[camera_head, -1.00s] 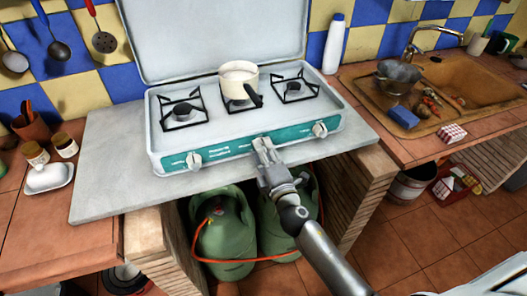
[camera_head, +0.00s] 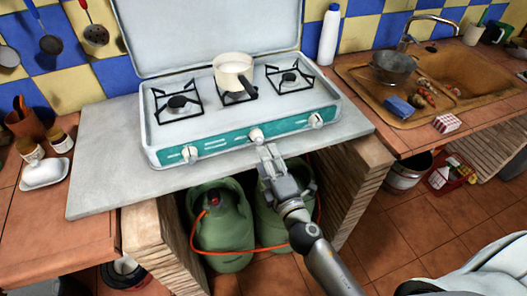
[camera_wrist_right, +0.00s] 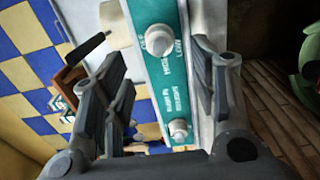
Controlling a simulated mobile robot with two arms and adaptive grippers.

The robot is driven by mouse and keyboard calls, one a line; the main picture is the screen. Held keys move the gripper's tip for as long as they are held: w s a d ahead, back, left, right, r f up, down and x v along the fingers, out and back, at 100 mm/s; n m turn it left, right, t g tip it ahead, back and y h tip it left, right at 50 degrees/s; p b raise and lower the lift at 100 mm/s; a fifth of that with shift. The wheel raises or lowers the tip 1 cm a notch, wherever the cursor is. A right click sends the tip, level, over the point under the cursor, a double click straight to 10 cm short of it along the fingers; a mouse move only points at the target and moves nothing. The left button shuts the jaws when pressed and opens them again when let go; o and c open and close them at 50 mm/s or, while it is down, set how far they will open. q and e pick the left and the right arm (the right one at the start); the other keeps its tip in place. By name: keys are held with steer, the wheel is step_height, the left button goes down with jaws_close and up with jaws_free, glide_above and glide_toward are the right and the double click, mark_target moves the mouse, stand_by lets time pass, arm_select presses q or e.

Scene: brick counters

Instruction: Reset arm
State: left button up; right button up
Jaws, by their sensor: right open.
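My right gripper (camera_head: 270,158) is open and empty, just in front of the teal front panel of the white stove (camera_head: 215,118). It points at the middle knob (camera_head: 256,135). In the right wrist view my fingers (camera_wrist_right: 160,85) are spread apart, with the teal panel and two white knobs between and beyond them; a gap to the knob seems to remain, though the exact distance is hard to tell. A cream pot (camera_head: 233,72) with a dark handle stands on the middle burner. My left gripper is not in view.
Green gas bottles (camera_head: 222,235) with an orange hose stand under the counter slab (camera_head: 95,165). A white butter dish (camera_head: 44,173) and jars are at left. A sink (camera_head: 470,75) with a grey pot (camera_head: 395,67) is at right. A white bottle (camera_head: 329,36) stands behind.

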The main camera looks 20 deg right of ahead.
steer(key=shift+s+r, duration=0.1)
steer(key=shift+s, duration=0.55)
steer(key=s+d+f+m+g, duration=0.1)
steer(key=s+f+m+g, duration=0.2)
steer(key=f, duration=0.8)
steer(key=s+f+m+g, duration=0.2)
steer(key=s+f, duration=0.3)
steer(key=f, duration=0.6)
steer(key=s+d+f+m+g, duration=0.1)
steer(key=s+f+m+g, duration=0.15)
steer(key=f, duration=0.85)
steer(key=s+d+f+m+g, duration=0.1)
steer(key=s+f+m+g, duration=0.1)
steer(key=s+f, duration=0.4)
steer(key=s+d+f+m+g, duration=0.2)
steer(key=s+f, duration=0.4)
steer(key=s, duration=0.9)
steer(key=s+d+f+m+g, duration=0.1)
steer(key=s+f+m+g, duration=0.3)
steer(key=s+f, duration=0.3)
steer(key=s+g, duration=0.1)
steer(key=s, duration=0.3)
steer(key=shift+d+h, duration=0.15)
steer(key=shift+h, duration=0.15)
steer(key=shift+m+g, duration=0.25)
